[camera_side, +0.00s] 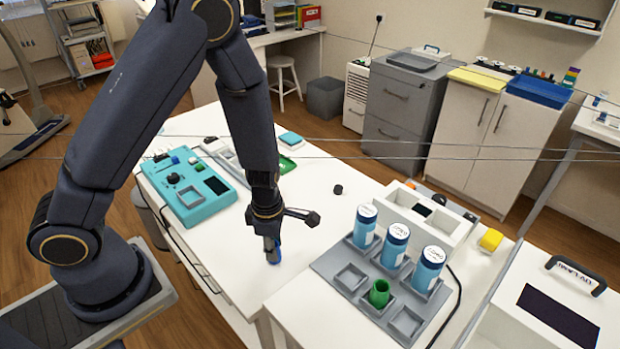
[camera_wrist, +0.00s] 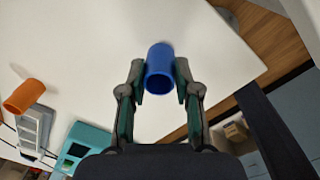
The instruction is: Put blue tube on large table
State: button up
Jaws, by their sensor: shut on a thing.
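The blue tube (camera_side: 272,254) is upright in my gripper (camera_side: 268,238), low over the white table (camera_side: 225,250) near its front edge. I cannot tell whether its bottom touches the tabletop. In the wrist view the blue tube (camera_wrist: 160,66) sits between the two finger pads, and my gripper (camera_wrist: 160,78) is shut on it. The white tabletop (camera_wrist: 90,45) spreads behind it there. In the side view the fingers hide the tube's upper part.
A teal device (camera_side: 188,190) stands left of my gripper. A grey holder (camera_side: 335,270) with several blue-and-white canisters and a green cup (camera_side: 379,293) is at right. An orange tube (camera_wrist: 24,96) lies left in the wrist view. The tabletop right of my gripper is mostly clear.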

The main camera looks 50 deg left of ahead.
jog(key=shift+f, duration=0.25)
jog(key=shift+f, duration=0.1)
jog(key=o, duration=0.9)
jog(key=shift+o, duration=0.2)
